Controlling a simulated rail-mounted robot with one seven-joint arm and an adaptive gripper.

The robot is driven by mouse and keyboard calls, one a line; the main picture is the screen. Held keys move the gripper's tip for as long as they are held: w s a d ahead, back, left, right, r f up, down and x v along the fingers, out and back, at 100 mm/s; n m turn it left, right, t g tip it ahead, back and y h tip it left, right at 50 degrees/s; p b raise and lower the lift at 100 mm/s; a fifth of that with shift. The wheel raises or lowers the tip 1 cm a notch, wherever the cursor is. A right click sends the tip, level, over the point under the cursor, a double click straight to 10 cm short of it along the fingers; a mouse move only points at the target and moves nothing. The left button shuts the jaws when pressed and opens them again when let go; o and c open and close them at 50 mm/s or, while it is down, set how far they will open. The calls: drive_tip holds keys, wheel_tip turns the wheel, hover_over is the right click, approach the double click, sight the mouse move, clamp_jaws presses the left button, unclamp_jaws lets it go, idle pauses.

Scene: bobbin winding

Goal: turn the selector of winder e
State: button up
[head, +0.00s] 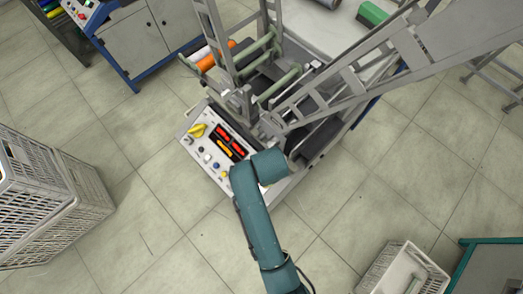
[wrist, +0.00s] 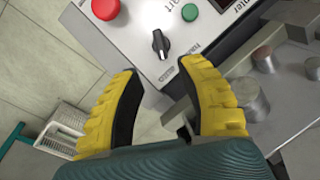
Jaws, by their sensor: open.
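The winder's control panel (head: 211,152) faces up at the middle of the head view, with red and orange displays and small knobs and buttons. In the wrist view, the selector, a black knob (wrist: 160,44) with a pale pointer line, sits on the white panel (wrist: 135,36). It lies ahead of my gripper (wrist: 158,75), between the lines of its two yellow fingers. My gripper is open and empty, and its fingertips appear apart from the knob. In the head view my teal arm reaches the panel's lower right and hides part of it. I cannot read a winder letter.
A red button (wrist: 106,8) and a green button (wrist: 189,12) sit close to the knob. Metal posts (wrist: 250,97) stand to the right. White crates (head: 50,200) stand at the left, and a white bin (head: 402,268) stands lower right. Tiled floor between is clear.

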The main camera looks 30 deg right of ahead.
drive_tip(key=b+x, duration=0.2)
drive_tip(key=x, duration=0.6)
drive_tip(key=shift+f+b, duration=0.2)
drive_tip(key=shift+b, duration=0.15)
drive_tip(key=shift+c, duration=0.4)
clamp_jaws()
